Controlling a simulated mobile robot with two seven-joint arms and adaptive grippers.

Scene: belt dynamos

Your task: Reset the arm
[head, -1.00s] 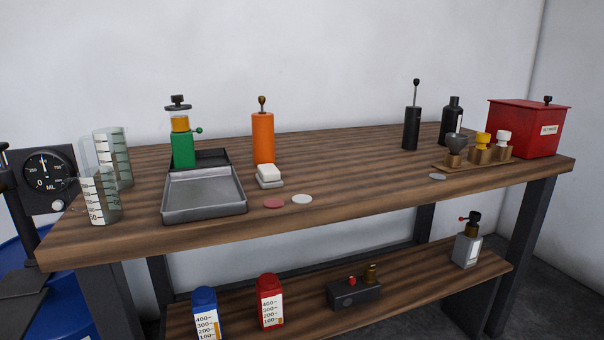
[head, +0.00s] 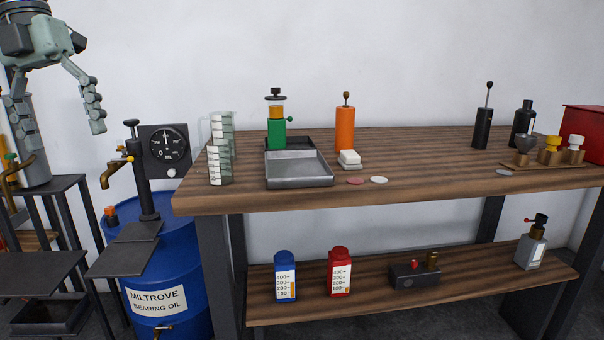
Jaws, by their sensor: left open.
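My left gripper (head: 58,105) is at the upper left of the head view, raised high, with its fingers hanging down and apart. Nothing is between them. It is left of the workbench and above the stands beside the blue drum. It touches none of the things on the bench. My right gripper is not in the head view.
The wooden bench (head: 400,193) carries clear beakers (head: 221,160), a metal tray (head: 299,170), a green device (head: 277,133), an orange cylinder (head: 345,130) and black bottles. A blue drum (head: 162,265) with a pump stands left. The bench's middle is mostly clear.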

